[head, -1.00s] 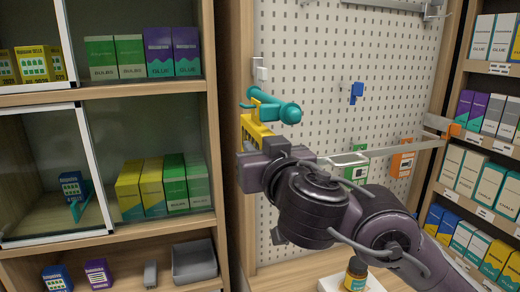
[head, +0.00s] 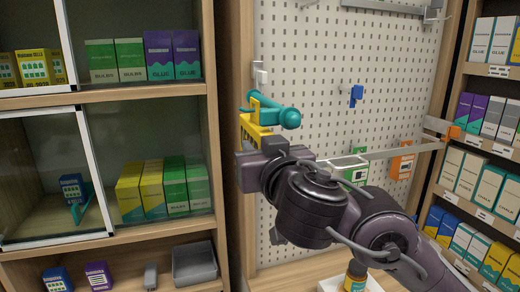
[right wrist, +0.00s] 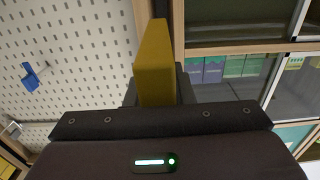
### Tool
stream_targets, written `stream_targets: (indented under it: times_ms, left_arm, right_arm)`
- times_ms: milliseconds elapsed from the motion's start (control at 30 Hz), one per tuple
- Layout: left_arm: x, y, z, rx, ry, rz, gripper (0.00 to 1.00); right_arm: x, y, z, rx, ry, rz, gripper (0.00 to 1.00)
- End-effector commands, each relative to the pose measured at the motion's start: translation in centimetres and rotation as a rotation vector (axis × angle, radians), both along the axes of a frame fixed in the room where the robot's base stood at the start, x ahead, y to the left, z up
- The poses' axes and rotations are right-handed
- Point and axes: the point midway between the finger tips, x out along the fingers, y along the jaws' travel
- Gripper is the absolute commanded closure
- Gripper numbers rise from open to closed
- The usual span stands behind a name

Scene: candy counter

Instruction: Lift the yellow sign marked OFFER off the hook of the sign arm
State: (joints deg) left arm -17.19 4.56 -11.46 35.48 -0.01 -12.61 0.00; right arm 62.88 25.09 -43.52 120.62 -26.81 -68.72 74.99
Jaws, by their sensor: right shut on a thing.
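The yellow sign (head: 256,134) is partly hidden behind my right gripper in the head view, and its lettering cannot be read. The teal sign arm (head: 285,117) sticks out in front of the pegboard's left edge. A yellow upper part of the sign overlaps the teal arm; I cannot tell whether it is still on the hook. My right gripper (head: 250,150) is shut on the sign just below the arm. In the right wrist view the sign shows edge-on as a yellow slab (right wrist: 155,65) between the fingers. My left gripper is out of view.
The pegboard (head: 330,70) behind carries a blue hook (head: 356,94), a green tag (head: 356,170) and an orange tag (head: 402,164). Shelves of boxes stand at left and right, close to the sign arm on the left. A small bottle (head: 356,276) stands low in front.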

Motion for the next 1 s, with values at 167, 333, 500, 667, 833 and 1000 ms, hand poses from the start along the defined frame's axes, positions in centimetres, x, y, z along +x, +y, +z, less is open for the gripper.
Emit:
stream_targets:
  times_ms: [167, 333, 500, 667, 833, 1000]
  left_arm:
    - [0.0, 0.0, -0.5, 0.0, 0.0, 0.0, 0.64]
    - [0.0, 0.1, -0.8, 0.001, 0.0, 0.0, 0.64]
    - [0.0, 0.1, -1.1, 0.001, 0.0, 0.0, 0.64]
    - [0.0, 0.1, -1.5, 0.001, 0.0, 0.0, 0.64]
    - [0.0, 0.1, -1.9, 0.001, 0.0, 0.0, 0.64]
    - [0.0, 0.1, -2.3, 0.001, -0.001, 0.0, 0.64]
  right_arm:
    - [-0.3, 1.0, -0.1, 0.003, -0.001, 0.003, 0.99]
    - [-0.6, 1.8, -0.1, 0.001, -0.001, 0.003, 0.99]
    - [-0.9, 2.6, -0.1, 0.001, -0.001, 0.002, 0.99]
    - [-1.1, 3.4, -0.1, 0.002, 0.0, 0.003, 0.99]
    - [-1.3, 4.2, -0.1, 0.0, -0.001, 0.002, 0.99]
    - [-1.6, 4.9, -0.1, 0.001, -0.001, 0.001, 0.99]
